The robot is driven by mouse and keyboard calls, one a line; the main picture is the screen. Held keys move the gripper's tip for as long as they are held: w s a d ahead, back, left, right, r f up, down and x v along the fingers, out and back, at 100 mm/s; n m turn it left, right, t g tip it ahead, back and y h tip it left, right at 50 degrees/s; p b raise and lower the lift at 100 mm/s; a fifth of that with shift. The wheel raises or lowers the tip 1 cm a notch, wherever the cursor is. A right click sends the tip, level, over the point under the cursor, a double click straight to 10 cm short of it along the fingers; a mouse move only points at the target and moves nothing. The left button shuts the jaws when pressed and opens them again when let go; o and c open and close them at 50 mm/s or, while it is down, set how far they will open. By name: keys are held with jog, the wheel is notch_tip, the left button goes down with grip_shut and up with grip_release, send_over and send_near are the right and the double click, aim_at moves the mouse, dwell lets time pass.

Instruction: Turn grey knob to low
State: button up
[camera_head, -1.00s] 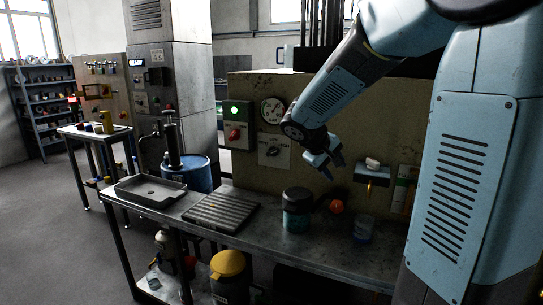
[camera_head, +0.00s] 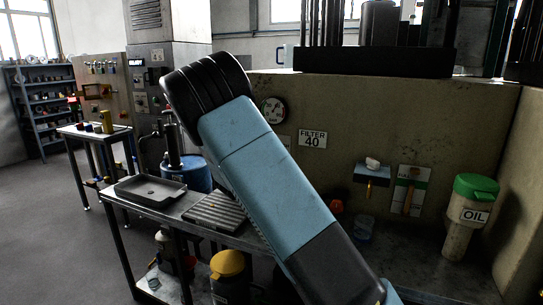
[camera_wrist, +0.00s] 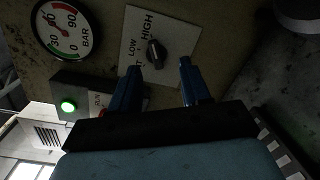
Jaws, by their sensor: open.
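The grey knob (camera_wrist: 155,54) sits on a pale plate (camera_wrist: 178,35) on the panel, in the wrist view. The plate reads LOW and HIGH; a further label is partly hidden by a finger. The knob's long side runs roughly up and down in the picture, its upper end near HIGH. Which mark it is set to is unclear. My gripper (camera_wrist: 159,63) is open, its two blue fingers on either side of the knob in the picture. I see no clear contact. In the head view my arm hides the knob and gripper.
A pressure gauge (camera_wrist: 66,29) and a box with a lit green lamp (camera_wrist: 68,106) are beside the plate.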

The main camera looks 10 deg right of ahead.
jog(key=w+d, duration=0.2)
jog(key=w, duration=0.4)
jog(key=w+d+f+n+t, duration=0.1)
jog(key=w+d, duration=0.2)
jog(key=w, duration=0.3)
jog(key=shift+w+d+y, duration=0.3)
jog(key=shift+y, duration=0.1)
grip_shut()
